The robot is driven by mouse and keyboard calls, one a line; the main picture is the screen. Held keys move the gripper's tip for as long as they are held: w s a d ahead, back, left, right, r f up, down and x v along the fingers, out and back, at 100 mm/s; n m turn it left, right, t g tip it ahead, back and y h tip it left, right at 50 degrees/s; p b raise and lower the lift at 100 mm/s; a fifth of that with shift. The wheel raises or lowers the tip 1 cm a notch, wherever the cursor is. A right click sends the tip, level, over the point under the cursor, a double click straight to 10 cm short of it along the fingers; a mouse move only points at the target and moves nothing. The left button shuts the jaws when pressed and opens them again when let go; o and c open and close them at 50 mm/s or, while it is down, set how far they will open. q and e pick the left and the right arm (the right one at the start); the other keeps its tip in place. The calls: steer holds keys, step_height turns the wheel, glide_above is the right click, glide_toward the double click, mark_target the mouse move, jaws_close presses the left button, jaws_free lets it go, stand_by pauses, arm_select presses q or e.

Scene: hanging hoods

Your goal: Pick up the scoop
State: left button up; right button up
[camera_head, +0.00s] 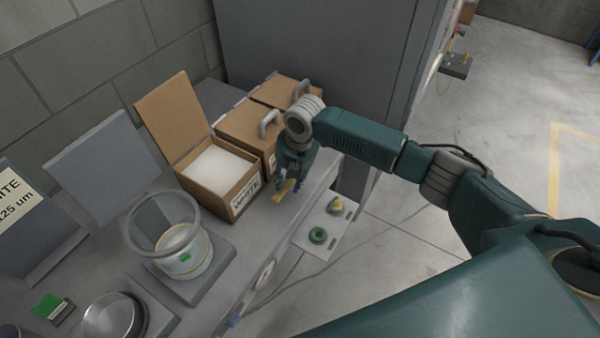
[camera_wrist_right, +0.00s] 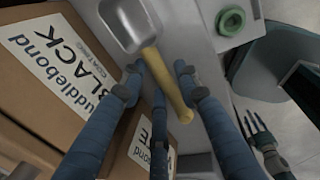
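The scoop (camera_wrist_right: 172,92) has a grey metal pan and a yellow handle. It lies on the grey bench top beside the cardboard boxes. In the head view its yellow handle (camera_head: 284,193) shows just under my right gripper (camera_head: 288,187), and the pan is hard to make out. In the right wrist view my right gripper (camera_wrist_right: 162,75) has its blue fingers apart around the handle, with visible gaps. My left gripper (camera_wrist_right: 256,128) appears far off at the right of the wrist view, fingers spread and empty; the head view does not show it.
An open box (camera_head: 240,201) of white material and closed handled boxes (camera_head: 243,127) stand close left of and behind the scoop. A clear bucket (camera_head: 150,232) sits nearer left. A low side shelf (camera_head: 326,222) holds a green ring (camera_head: 318,235).

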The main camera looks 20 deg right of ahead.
jaws_close()
steer(key=shift+r, duration=0.1)
step_height(320, 180, up, 20)
steer(key=b, duration=0.3)
